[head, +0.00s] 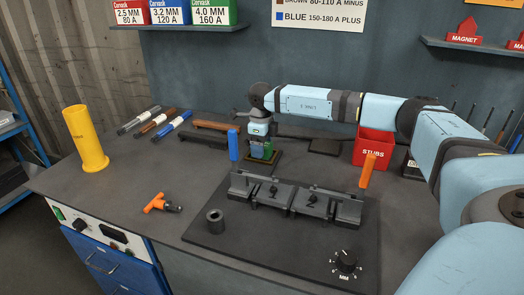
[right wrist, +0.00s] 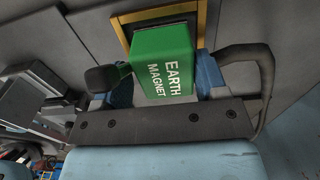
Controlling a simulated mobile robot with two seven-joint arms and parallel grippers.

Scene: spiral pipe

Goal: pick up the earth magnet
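The earth magnet (right wrist: 163,62) is a green block with white lettering. In the right wrist view it lies between the blue fingers of my right gripper (right wrist: 166,88), with little or no gap on either side. I cannot tell whether the fingers press on it. In the head view my right gripper (head: 262,152) points down over a dark, yellow-edged pad (head: 268,166) at the back of the bench, and hides most of the magnet. The pad's yellow edge also shows behind the magnet in the right wrist view (right wrist: 202,22). My left gripper is not in view.
A clamp fixture (head: 295,197) with upright blue (head: 233,145) and orange (head: 367,171) handles stands close in front. A red stubs bin (head: 373,149) is to the right. Electrode tubes (head: 155,122) and a yellow cylinder (head: 86,140) are left. The front left bench is mostly clear.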

